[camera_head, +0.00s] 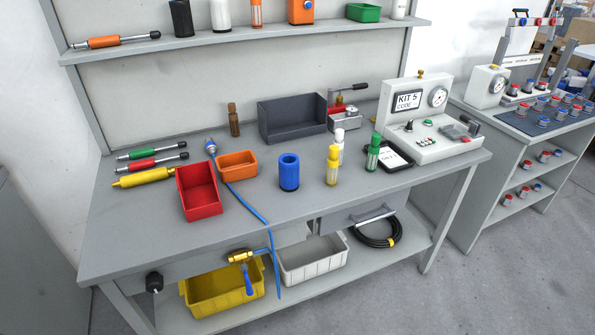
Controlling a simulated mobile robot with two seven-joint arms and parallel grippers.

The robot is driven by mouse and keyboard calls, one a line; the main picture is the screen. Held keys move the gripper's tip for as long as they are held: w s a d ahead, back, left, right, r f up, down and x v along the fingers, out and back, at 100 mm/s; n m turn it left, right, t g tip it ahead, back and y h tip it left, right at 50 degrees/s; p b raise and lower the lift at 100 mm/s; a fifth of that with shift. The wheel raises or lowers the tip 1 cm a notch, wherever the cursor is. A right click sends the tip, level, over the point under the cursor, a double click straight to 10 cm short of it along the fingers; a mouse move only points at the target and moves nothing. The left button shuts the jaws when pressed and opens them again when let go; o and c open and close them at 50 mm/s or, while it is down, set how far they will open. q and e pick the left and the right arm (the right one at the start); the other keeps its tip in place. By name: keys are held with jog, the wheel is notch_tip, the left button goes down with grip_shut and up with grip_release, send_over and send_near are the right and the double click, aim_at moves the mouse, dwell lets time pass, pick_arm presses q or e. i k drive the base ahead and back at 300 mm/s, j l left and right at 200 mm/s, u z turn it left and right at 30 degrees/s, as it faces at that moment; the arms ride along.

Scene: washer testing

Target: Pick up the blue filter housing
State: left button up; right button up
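A blue cylindrical filter housing (289,172) stands upright on the grey workbench (250,212), near the middle. Its top shows a dark round opening. It stands apart from the orange bin on its left and the yellow-topped bottle on its right. Neither of my grippers shows in the head view.
A red bin (198,192), an orange bin (238,164) and a blue hose (246,204) lie left of the housing. A dark grey bin (292,118) stands behind. A yellow bottle (332,165) and a green bottle (373,152) stand right. Bench space in front is clear.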

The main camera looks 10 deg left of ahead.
aim_at(289, 166)
jog(key=i+l+u, duration=1.1)
jog(key=k, duration=0.2)
jog(key=i+l, duration=0.1)
jog(key=i, duration=0.15)
